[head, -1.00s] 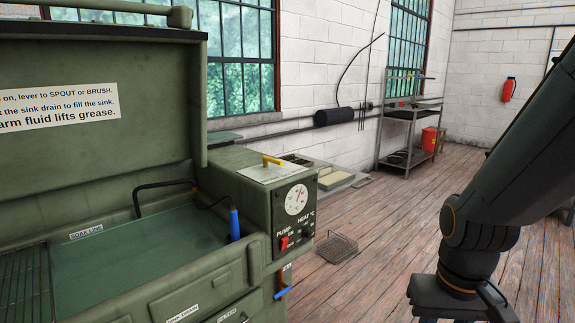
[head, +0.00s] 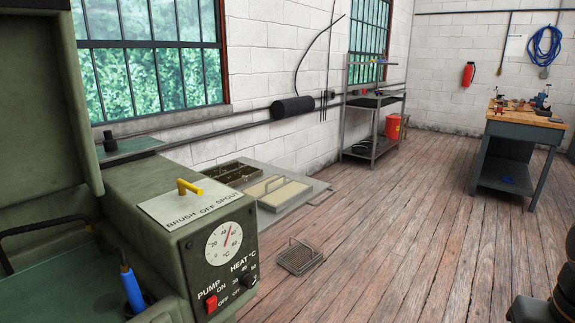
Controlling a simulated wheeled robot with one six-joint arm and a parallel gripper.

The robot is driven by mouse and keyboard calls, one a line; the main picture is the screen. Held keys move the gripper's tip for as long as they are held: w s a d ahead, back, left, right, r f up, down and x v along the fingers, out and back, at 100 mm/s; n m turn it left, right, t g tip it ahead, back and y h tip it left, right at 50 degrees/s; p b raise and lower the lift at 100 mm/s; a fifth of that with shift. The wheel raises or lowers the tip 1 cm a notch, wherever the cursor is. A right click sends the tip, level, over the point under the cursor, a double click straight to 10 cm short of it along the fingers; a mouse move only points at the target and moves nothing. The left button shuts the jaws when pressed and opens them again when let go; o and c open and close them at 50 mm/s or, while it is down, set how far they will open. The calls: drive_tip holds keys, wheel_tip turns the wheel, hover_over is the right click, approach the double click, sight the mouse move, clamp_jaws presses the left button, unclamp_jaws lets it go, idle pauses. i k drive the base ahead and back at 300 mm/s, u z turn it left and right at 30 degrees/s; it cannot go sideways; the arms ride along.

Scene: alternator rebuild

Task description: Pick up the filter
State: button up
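Two things could be the filter, and I cannot tell which. One is a flat cream panel with a grey frame and a handle (head: 274,191), lying on a low grey tray (head: 303,206) by the wall. The other is a small dark mesh rack with a wire handle (head: 299,258), lying on the wooden floor, nearer and slightly right. My gripper is not in view; only a dark part of my arm shows at the bottom right corner.
The green parts washer (head: 170,230) with its dial and red switch fills the left foreground. A dark divided bin (head: 232,173) sits beside the cream panel. A metal shelf (head: 374,115) and a workbench (head: 512,150) stand farther back. The floor between is clear.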

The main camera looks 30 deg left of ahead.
sight(235, 174)
drive_tip(key=z, duration=0.1)
drive_tip(key=i, duration=0.8)
drive_tip(key=u, duration=0.65)
drive_tip(key=i, duration=0.75)
drive_tip(key=u, duration=0.75)
